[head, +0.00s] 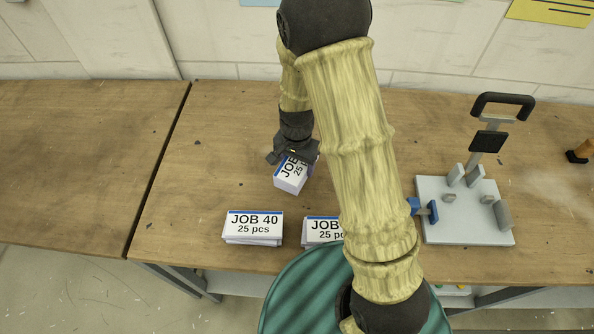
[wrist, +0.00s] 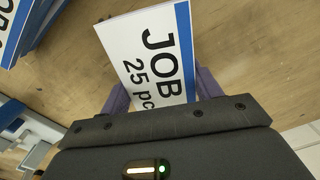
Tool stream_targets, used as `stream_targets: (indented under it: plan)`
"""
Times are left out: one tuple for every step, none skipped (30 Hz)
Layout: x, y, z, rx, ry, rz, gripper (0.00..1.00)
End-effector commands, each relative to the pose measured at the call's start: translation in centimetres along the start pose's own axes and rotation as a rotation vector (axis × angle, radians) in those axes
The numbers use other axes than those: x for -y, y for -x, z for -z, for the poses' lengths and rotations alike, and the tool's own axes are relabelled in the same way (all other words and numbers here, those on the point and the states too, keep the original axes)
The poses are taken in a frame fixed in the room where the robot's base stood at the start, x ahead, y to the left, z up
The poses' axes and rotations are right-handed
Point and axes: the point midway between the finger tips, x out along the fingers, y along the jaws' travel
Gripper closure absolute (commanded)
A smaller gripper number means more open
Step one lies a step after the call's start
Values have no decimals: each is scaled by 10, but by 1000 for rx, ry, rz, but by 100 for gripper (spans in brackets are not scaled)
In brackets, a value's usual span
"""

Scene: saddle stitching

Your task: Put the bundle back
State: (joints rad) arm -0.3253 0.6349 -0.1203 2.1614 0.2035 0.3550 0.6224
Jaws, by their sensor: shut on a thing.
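My gripper (head: 292,157) is shut on a white bundle (head: 290,177) with a blue stripe and the letters "JOB" and "25". The bundle is turned at an angle, over the middle of the wooden table. Whether it touches the table is hard to tell. In the wrist view the held bundle (wrist: 148,55) sits between the purple-grey fingers, its label partly hidden by my gripper body. Two similar bundles lie in front of it: one labelled "JOB 40 25 pcs" (head: 253,226), and one (head: 321,231) partly hidden behind my arm.
A grey stitching fixture (head: 465,225) with a black-handled lever (head: 503,105) and blue parts stands at the right. The wooden table (head: 215,130) is bare left of my gripper. A dark seam divides it from another tabletop (head: 75,160).

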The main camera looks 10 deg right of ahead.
Motion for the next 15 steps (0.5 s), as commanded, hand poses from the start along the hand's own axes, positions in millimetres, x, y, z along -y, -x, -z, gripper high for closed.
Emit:
stream_targets:
  plan:
    - [0,0,0,-1,0,1,77]
    - [0,0,0,-1,0,0,77]
    - [0,-2,0,0,0,0,77]
    - [0,-5,0,0,0,0,77]
    - [0,-8,0,1,-1,-1,77]
    - [-1,-13,0,2,-1,-2,77]
    - [-1,-17,0,2,-1,-2,77]
    - [-1,-22,0,2,-1,-2,77]
    - [-1,-27,0,3,-1,-3,77]
    - [-1,-31,0,2,-1,-2,77]
    - [-1,-34,0,2,-1,-2,77]
    - [0,-38,0,1,0,-1,77]
    - [0,-40,0,0,0,0,77]
    - [0,-41,0,0,0,0,77]
    - [0,-42,0,0,0,1,77]
